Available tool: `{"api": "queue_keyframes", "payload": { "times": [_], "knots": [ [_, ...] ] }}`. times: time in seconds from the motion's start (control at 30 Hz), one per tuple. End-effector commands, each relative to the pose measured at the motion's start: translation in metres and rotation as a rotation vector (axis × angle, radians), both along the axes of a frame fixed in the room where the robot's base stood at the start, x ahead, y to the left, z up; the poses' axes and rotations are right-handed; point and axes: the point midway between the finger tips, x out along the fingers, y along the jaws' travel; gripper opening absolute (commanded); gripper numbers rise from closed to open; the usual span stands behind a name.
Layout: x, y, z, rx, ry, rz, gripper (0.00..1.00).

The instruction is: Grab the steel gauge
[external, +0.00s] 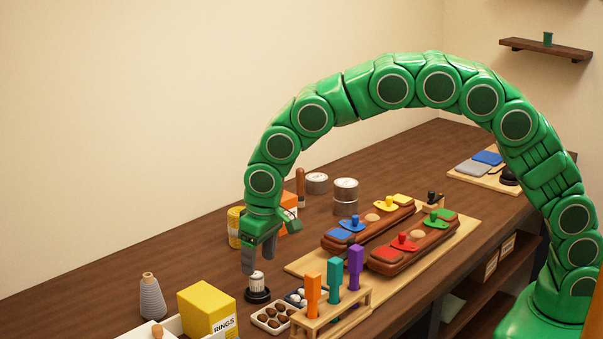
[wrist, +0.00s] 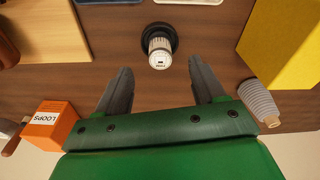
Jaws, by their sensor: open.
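The steel gauge, as I take it, is a small pale ribbed cylinder (external: 257,282) standing upright on a round black base near the front of the workbench. It also shows in the wrist view (wrist: 159,50), with small dark print on its end. My gripper (external: 258,262) is open, pointing down just above the gauge. In the wrist view the open fingers (wrist: 160,75) are spread wide and empty, and the gauge appears beyond the tips, roughly centred between them. I cannot tell the exact height gap.
A yellow RINGS box (external: 207,310) and grey thread cone (external: 151,297) stand to the left. A tray of brown balls (external: 272,317) and a rack with upright coloured tools (external: 330,312) are close on the right. An orange LOOPS box (wrist: 52,125) stands near the gripper.

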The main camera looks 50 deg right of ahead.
Motion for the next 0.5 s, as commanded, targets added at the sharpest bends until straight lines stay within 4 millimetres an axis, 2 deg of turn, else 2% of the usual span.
{"api": "queue_keyframes", "payload": {
  "times": [0.13, 0.37, 0.5],
  "knots": [
    [0.001, 0.000, -0.015, -0.002, 0.003, 0.000, 0.69],
    [0.003, 0.000, -0.029, -0.002, 0.006, -0.001, 0.69],
    [0.006, 0.001, -0.046, -0.003, 0.007, -0.001, 0.69]
  ]
}}
